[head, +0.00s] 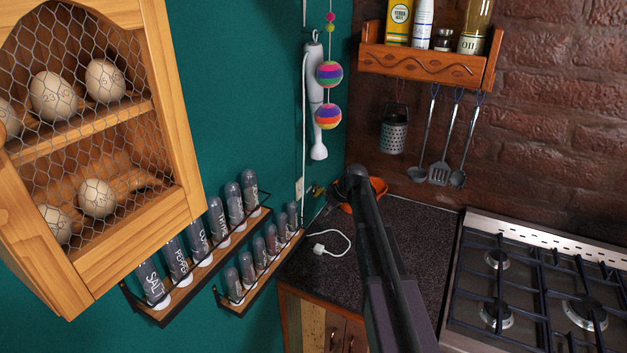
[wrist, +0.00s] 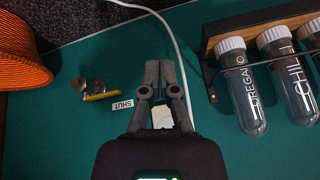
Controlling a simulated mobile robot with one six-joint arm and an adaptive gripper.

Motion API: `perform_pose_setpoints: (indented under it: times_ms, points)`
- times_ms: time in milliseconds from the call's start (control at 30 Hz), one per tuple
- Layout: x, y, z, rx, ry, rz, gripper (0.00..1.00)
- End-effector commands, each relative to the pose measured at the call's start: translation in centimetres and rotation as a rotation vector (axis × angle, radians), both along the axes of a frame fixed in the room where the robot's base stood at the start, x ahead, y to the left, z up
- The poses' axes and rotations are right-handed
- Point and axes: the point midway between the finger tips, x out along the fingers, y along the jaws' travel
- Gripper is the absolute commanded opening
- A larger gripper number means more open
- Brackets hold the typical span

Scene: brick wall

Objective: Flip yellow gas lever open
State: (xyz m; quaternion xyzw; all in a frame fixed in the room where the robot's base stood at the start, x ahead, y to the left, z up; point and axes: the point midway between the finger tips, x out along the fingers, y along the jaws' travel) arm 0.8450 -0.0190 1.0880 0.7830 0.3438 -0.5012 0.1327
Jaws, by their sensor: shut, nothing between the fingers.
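The yellow gas lever (wrist: 102,96) sits on a small brass valve (wrist: 84,85) on the teal wall, left of my gripper in the wrist view. A white label reading "SHUT" (wrist: 122,104) is just beside the lever's right end. In the head view the lever (head: 318,189) shows small, left of my arm. My gripper (wrist: 160,65) is shut and empty, its fingertips together to the right of the lever and apart from it in the picture. In the head view my dark arm runs to the wall corner and its fingers cannot be made out.
An orange basket (wrist: 20,50) is left of the lever, partly behind my arm in the head view. A white cord (wrist: 172,35) passes close to my fingertips. Spice racks with labelled tubes (wrist: 240,85) are to the right. The stove (head: 540,290) stands right on the counter side.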

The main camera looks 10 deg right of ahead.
Motion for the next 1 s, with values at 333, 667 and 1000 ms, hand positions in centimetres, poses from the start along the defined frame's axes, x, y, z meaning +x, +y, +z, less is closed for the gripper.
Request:
perform_pose_setpoints:
  times_ms: [333,667,1000]
  points:
    - [10.0,-2.7,6.1,0.048,-0.207,0.166,0.0]
    - [10.6,-2.8,6.3,0.05,-0.23,0.183,0.0]
    - [10.7,-2.6,5.9,0.05,-0.229,0.183,0.0]
